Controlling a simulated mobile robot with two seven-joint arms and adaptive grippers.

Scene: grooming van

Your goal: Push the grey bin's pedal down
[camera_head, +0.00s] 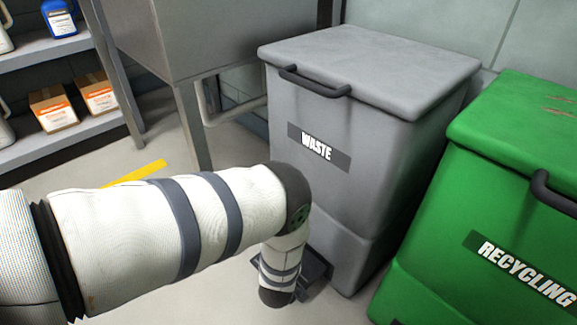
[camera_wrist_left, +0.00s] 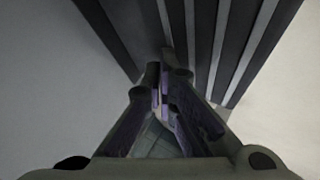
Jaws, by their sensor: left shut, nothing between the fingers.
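The grey bin (camera_head: 362,120), labelled WASTE, stands upright with its lid closed. Its dark pedal (camera_head: 317,264) juts out low at the front and is partly hidden behind my left arm. In the left wrist view, the dark ribbed surface that looks like the pedal (camera_wrist_left: 236,45) fills the top middle and right. My left gripper (camera_wrist_left: 163,82) is shut and empty, its fingertips overlapping the near end of those ribs. I cannot tell whether they touch. In the head view my left arm hides the gripper. My right gripper is not in view.
A green recycling bin (camera_head: 490,210) stands close to the right of the grey bin. A grey metal table (camera_head: 215,40) with legs is behind left. Shelves (camera_head: 70,140) with boxes and bottles are at the far left. Pale floor lies around the pedal.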

